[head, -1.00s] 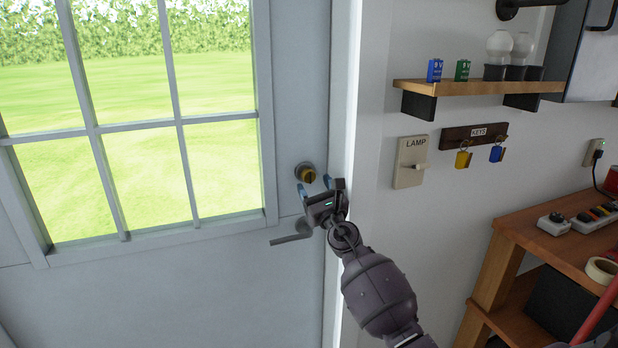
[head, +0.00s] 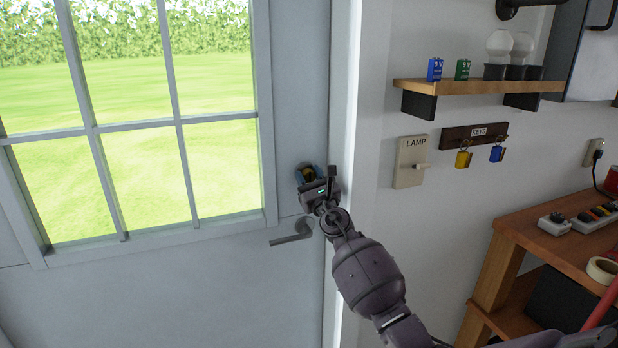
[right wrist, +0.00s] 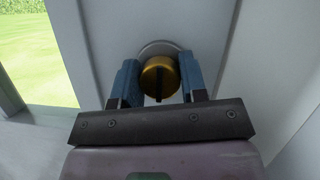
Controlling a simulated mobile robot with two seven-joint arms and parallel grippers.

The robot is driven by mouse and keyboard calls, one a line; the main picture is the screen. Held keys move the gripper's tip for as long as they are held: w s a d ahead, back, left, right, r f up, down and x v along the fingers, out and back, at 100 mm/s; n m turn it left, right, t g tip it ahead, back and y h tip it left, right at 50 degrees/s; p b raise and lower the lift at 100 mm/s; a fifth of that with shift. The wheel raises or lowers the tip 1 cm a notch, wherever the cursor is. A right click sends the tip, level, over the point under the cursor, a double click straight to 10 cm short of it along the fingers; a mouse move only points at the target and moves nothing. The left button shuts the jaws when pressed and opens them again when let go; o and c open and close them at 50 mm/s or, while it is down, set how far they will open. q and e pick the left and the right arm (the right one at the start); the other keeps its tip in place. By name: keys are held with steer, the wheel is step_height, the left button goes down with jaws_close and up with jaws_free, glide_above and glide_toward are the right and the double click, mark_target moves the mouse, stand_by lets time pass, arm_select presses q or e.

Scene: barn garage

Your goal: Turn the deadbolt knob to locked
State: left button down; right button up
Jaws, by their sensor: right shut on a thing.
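The deadbolt knob (right wrist: 158,78) is a round brass knob on a grey round plate (right wrist: 160,47), set in the grey door. In the right wrist view a dark slot on its face stands about upright. My right gripper (right wrist: 160,80) has its two blue fingers on either side of the knob and is shut on it. In the head view my right gripper (head: 309,174) covers most of the knob and plate. My left gripper is not in view.
A dark lever handle (head: 290,235) sits below on the door (head: 300,100). The door frame (head: 352,120) and wall stand close to the right, with a lamp switch (head: 411,162) and a key rack (head: 474,138). A wooden bench (head: 540,238) stands at the right.

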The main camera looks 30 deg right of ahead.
steer(key=shift+m, duration=0.3)
steer(key=shift+c, duration=0.2)
steer(key=shift+m+h, duration=0.5)
steer(key=shift+m, duration=0.3)
steer(key=m+h+p, duration=0.1)
steer(key=m+h, duration=0.1)
steer(key=m, duration=0.1)
steer(key=shift+m+g, duration=0.4)
steer(key=m+g+h, duration=0.1)
steer(key=m, duration=0.2)
steer(key=m+h+p, duration=0.1)
steer(key=m+h, duration=0.1)
steer(key=m, duration=0.1)
steer(key=shift+g, duration=0.4)
steer(key=m+g, duration=0.1)
steer(key=m, duration=0.2)
steer(key=m+g+h+p, duration=0.1)
steer(key=m, duration=0.2)
steer(key=shift+r, duration=0.1)
steer(key=m+g+p, duration=0.1)
steer(key=m, duration=0.2)
steer(key=shift+m+g+h+p, duration=0.3)
steer(key=shift+m+g+p, duration=0.35)
steer(key=shift+m, duration=0.55)
